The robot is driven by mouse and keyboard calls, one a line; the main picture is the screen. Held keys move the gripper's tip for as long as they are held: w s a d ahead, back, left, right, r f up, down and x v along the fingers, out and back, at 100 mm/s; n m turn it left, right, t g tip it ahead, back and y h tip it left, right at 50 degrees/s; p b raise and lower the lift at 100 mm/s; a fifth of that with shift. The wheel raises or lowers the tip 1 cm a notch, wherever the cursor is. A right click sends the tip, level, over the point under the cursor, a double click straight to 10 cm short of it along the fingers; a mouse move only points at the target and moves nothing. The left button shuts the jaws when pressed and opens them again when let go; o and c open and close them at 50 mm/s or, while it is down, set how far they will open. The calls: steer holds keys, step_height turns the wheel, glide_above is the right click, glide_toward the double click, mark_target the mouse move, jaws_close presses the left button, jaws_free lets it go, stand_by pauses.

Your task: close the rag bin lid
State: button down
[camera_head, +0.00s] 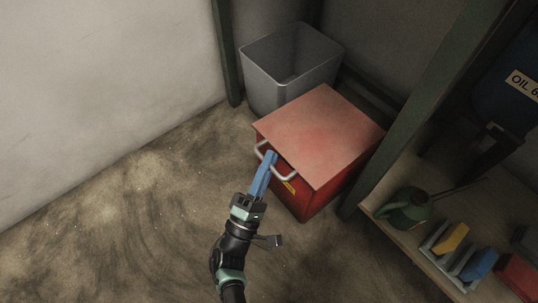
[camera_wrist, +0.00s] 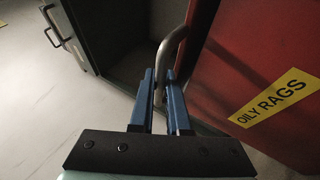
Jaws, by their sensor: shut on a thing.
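The rag bin (camera_head: 332,192) is a red box with a yellow label. Its flat red lid (camera_head: 322,128) lies over the top, and I cannot tell whether a small gap remains under its front edge. A grey bar handle (camera_head: 289,178) sticks out from the lid's front edge. My gripper (camera_head: 270,155) reaches it from the front with long blue fingers. In the wrist view, my gripper (camera_wrist: 164,78) is shut on the handle (camera_wrist: 171,45), which passes between the fingers. The bin's red front (camera_wrist: 235,65) with the "OILY RAGS" label is at the right there.
An open grey bin (camera_head: 290,65) stands behind the rag bin. A dark post (camera_head: 400,125) and a shelf (camera_head: 385,225) are close on the right. The floor (camera_head: 130,220) to the left is clear.

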steer(key=shift+w+d+f+t, duration=0.1)
steer(key=shift+f+t, duration=0.05)
steer(key=shift+f, duration=0.25)
steer(key=shift+w+d+f+t, duration=0.1)
steer(key=shift+f+t, duration=0.05)
steer(key=shift+f, duration=0.25)
steer(key=shift+s+f, duration=0.1)
steer(key=shift+f, duration=0.1)
steer(key=c, duration=0.9)
jaws_free()
steer(key=shift+d, duration=0.1)
steer(key=shift+a+v, duration=0.15)
steer(key=shift+v, duration=3.1)
steer(key=shift+a+v, duration=0.1)
steer(key=shift+v, duration=3.2)
